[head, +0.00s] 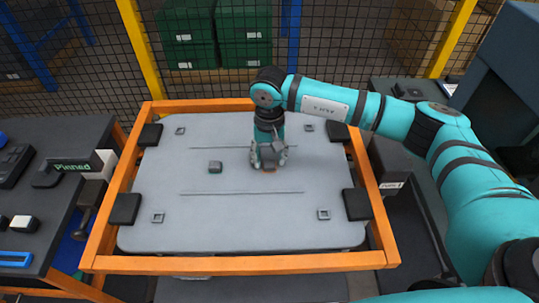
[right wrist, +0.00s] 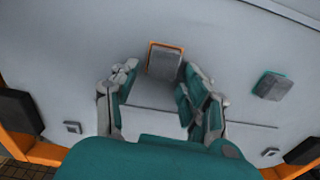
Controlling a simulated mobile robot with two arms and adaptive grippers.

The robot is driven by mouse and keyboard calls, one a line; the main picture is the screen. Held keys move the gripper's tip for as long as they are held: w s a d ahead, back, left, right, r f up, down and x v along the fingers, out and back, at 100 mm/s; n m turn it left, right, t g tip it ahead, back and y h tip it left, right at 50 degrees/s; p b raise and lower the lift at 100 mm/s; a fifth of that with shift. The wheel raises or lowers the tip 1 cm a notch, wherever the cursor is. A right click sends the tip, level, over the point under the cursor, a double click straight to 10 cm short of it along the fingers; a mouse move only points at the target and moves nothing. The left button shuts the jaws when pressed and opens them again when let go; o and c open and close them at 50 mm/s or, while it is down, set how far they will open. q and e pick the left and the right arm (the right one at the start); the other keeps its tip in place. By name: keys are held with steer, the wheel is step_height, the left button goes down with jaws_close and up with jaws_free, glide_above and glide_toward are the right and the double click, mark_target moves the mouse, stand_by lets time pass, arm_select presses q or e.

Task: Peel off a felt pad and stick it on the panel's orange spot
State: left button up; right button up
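The grey panel (head: 250,215) lies flat in an orange frame. My right gripper (head: 269,160) points down just right of the panel's middle. In the right wrist view, its fingers (right wrist: 163,85) stand apart on either side of a grey felt pad (right wrist: 165,62), with a gap visible at the left. An orange edge, seemingly the orange spot (right wrist: 151,45), shows along the pad's top and left sides; the rest is covered. I cannot tell whether the pad lies fully flat. My left gripper is in neither view.
A small dark block with a teal edge (head: 215,167) sits on the panel left of the gripper. Black clamps (head: 125,208) line the frame's sides. A dark table (head: 60,135) with a sign and small items stands at left. A mesh fence rises behind.

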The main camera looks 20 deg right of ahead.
steer(key=shift+o, duration=0.2)
step_height(320, 180, up, 12)
stand_by(0.5)
stand_by(0.5)
